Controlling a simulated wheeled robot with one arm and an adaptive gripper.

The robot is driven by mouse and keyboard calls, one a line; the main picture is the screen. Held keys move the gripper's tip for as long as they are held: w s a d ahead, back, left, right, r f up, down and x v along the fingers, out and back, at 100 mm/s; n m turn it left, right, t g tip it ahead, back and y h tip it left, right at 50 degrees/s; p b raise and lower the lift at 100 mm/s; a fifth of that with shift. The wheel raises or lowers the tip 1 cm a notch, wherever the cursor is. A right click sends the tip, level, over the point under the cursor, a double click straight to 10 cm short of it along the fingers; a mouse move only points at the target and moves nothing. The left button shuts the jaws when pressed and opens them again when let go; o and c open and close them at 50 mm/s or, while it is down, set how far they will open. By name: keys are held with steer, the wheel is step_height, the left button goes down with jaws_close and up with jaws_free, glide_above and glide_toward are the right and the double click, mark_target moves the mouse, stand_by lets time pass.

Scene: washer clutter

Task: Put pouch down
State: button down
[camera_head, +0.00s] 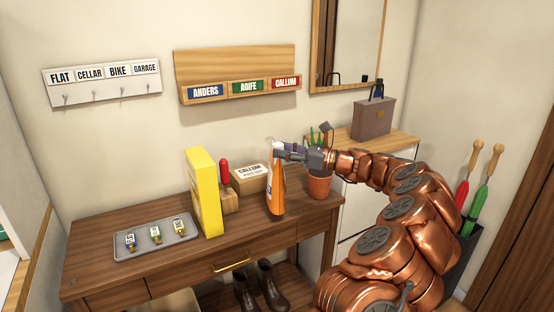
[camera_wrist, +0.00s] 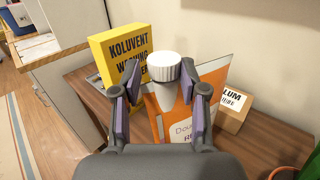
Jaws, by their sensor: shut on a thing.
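The pouch (camera_head: 275,190) is orange and white with a white cap (camera_wrist: 164,66). It is upright over the right part of the wooden table (camera_head: 243,229). I cannot tell whether its bottom touches the table top. My gripper (camera_head: 281,150) reaches in from the right and is shut on the top of the pouch, around the neck below the cap. In the wrist view the two purple-padded fingers (camera_wrist: 161,78) are on either side of it, and the pouch's orange face (camera_wrist: 214,80) shows behind the right finger.
Left of the pouch stand a yellow box (camera_head: 203,192) and a red-handled tool in a wooden block (camera_head: 230,200). A labelled cardboard box (camera_head: 250,178) is behind. A potted plant (camera_head: 319,186) is close on the right. A grey tray (camera_head: 157,238) holds tagged keys.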

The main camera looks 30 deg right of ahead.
mark_target(277, 160)
steer(key=shift+w+a+f, duration=0.1)
steer(key=shift+w+a, duration=0.1)
steer(key=shift+w, duration=0.45)
steer(key=shift+w+a, duration=0.2)
steer(key=shift+w, duration=0.4)
steer(key=shift+f, duration=1.8)
steer(key=c, duration=0.6)
jaws_free()
steer(key=shift+f, duration=0.1)
steer(key=v, duration=1.2)
